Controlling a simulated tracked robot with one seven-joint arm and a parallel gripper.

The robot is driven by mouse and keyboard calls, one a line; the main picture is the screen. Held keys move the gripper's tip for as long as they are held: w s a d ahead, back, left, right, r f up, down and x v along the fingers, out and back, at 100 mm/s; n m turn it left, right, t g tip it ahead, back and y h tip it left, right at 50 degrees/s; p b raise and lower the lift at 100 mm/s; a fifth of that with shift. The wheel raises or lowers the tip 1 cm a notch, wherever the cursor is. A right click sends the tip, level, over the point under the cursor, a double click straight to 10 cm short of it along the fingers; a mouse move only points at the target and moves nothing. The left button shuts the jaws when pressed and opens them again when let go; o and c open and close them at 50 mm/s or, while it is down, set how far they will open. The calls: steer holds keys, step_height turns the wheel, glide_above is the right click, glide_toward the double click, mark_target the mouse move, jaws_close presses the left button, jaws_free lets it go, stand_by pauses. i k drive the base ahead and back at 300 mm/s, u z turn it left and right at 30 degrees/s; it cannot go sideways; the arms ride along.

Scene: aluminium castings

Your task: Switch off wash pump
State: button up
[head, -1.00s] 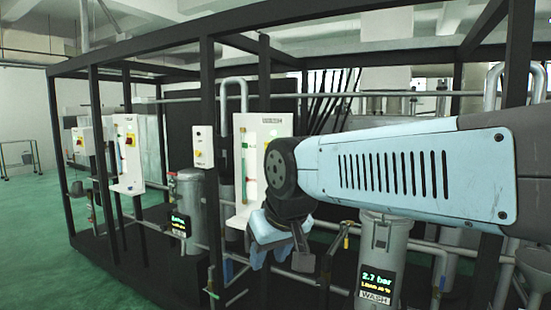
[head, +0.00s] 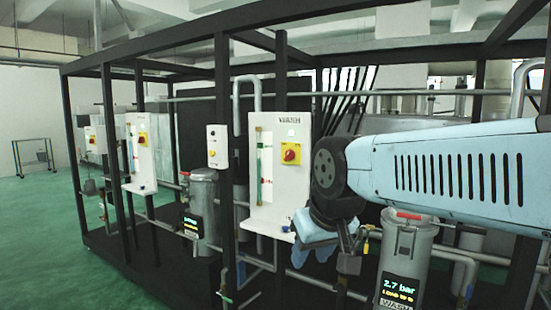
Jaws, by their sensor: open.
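A grey canister (head: 403,255) labelled WASH, with a display reading 2.7 bar, stands at the lower right. My gripper (head: 332,262) hangs below my pale blue arm, right of and lower than the panel switch and apart from it. Its fingers are open, seen small and partly hidden by the wrist.
Black frame posts (head: 222,140) and top beams stand in front of the panels. Green floor (head: 50,250) is clear at far left.

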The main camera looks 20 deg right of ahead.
mark_target(290, 154)
steer(key=i, duration=0.9)
